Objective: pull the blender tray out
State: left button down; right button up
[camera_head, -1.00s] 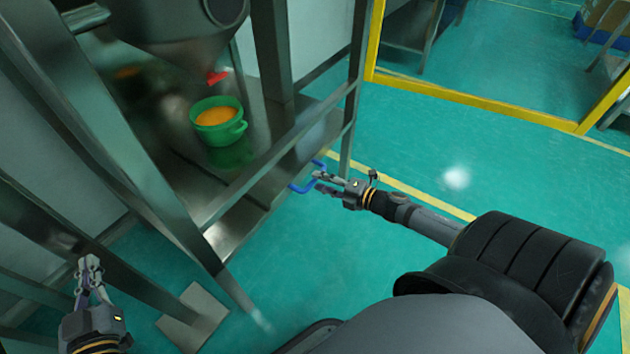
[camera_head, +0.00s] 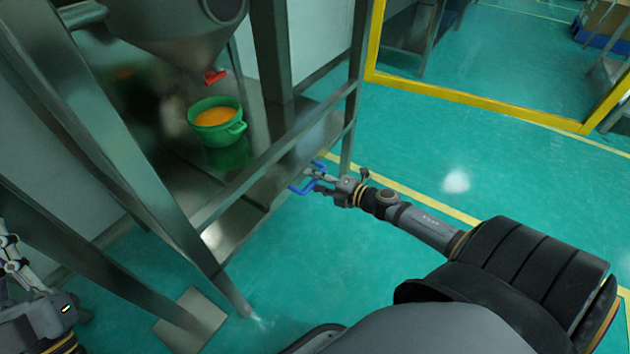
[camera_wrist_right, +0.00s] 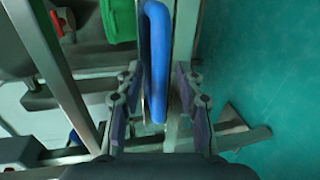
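The blender tray (camera_head: 232,232) is a shiny metal shelf low in the steel frame. A blue handle (camera_head: 306,184) sticks out at its right end. My right gripper (camera_head: 317,182) is at this handle, coming from the right. In the right wrist view the blue handle (camera_wrist_right: 155,62) stands between the two fingers of the gripper (camera_wrist_right: 159,80), with gaps visible on both sides, so it is open around the handle. My left gripper (camera_head: 10,262) is at the left picture edge, away from the tray and partly cut off; its opening is unclear.
A green pot (camera_head: 222,137) with orange contents stands inside the frame, under a metal hopper (camera_head: 185,35) with a red outlet (camera_head: 215,76). Steel legs and bars (camera_head: 275,155) surround the tray. Green floor (camera_head: 420,130) right of the frame is clear.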

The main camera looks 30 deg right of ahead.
grip_shut()
dwell(0.7)
